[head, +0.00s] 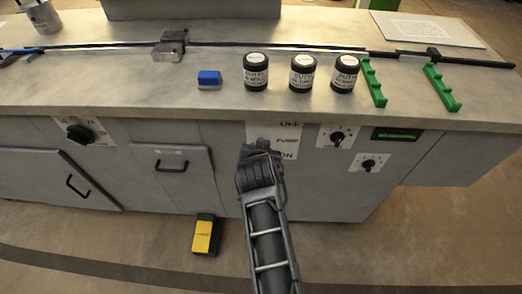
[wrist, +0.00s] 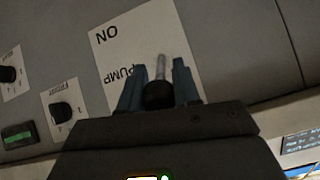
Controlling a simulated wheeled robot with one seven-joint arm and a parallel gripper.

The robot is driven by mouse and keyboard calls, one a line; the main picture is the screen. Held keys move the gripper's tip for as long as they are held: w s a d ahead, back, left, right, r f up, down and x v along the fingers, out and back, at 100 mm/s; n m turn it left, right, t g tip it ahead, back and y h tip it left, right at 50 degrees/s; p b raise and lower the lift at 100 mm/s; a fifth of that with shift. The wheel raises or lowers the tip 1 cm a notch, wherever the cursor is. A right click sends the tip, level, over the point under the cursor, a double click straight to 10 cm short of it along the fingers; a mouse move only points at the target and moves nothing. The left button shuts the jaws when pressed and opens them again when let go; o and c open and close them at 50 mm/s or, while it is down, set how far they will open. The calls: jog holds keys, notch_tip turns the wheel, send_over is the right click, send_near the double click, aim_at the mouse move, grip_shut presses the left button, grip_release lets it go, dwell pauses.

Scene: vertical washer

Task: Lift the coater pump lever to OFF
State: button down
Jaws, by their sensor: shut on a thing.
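The pump lever (wrist: 161,68) is a thin metal stem with a round black knob. It stands out from a white plate (wrist: 125,48) marked ON and PUMP, which appears upside down in the wrist view. In the head view the plate (head: 287,141) is on the cabinet front, with OFF at the top, PUMP in the middle and ON at the bottom. My gripper (head: 258,150) covers the plate's left part and hides the lever there. In the wrist view the fingers of my gripper (wrist: 156,88) are shut on the black knob, one on each side. The lever's exact angle is hard to tell.
Rotary knobs (head: 337,137) and a green display (head: 397,134) are right of the plate. The worktop (head: 130,88) overhangs just above, with several dark jars (head: 303,74) near its edge. A yellow pedal (head: 204,235) lies on the floor.

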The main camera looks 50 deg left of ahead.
jog(key=shift+w+r, duration=0.15)
jog(key=c, duration=1.1)
grip_release()
jog(key=shift+o, duration=1)
jog(key=v, duration=0.7)
jog(key=shift+s+d+r, duration=0.2)
jog(key=shift+s, duration=0.1)
jog(key=shift+f, duration=0.1)
